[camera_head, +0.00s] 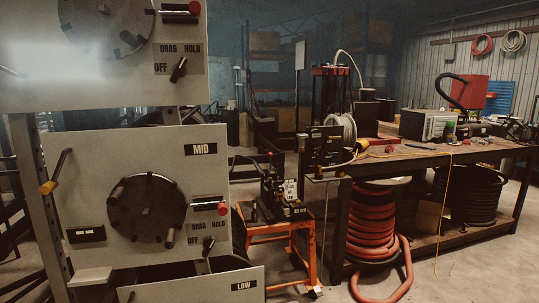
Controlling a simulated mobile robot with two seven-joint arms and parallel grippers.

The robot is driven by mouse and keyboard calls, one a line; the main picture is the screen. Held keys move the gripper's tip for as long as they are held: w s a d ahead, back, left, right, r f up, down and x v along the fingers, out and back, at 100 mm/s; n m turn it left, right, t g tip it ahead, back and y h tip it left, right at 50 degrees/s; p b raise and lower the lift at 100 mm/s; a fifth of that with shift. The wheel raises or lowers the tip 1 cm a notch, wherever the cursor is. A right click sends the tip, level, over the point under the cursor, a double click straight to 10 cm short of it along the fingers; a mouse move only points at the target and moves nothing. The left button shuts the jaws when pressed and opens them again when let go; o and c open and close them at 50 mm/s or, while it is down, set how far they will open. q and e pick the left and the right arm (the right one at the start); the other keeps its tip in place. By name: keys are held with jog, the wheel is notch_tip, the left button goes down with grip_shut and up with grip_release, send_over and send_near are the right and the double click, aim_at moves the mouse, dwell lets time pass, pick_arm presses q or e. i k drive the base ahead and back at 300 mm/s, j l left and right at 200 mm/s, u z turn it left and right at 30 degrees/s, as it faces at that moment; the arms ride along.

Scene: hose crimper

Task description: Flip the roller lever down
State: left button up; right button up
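Neither of my grippers is in view. A grey panel marked MID (85,205) stands at the left. A lever (60,165) with a yellow part at its lower end (48,188) sits at this panel's left edge, its dark upper end tilted up and right. The panel carries a dark round disc with pegs (147,208), a short red-ended handle (208,207) and a black DRAG/HOLD/OFF knob (208,243). I cannot tell for certain which of these is the roller lever.
A similar panel (35,92) is above and a LOW panel (190,288) below. An orange stand (310,245) holds a small black machine (283,195). A workbench (440,152) with red hose coils (370,220) beneath stands at the right. Some floor is clear at bottom right.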

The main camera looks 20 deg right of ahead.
aim_at(271, 173)
jog(key=i+l+z, duration=0.65)
jog(key=z, duration=0.15)
jog(key=i+l+z, duration=0.15)
jog(key=i+z, duration=0.3)
jog(key=i+l+u, duration=0.1)
jog(key=i, duration=0.45)
jog(key=i+l+u, duration=0.1)
jog(key=i+l, duration=0.15)
jog(key=i, duration=0.3)
jog(key=i+l+u, duration=0.55)
jog(key=i, duration=0.25)
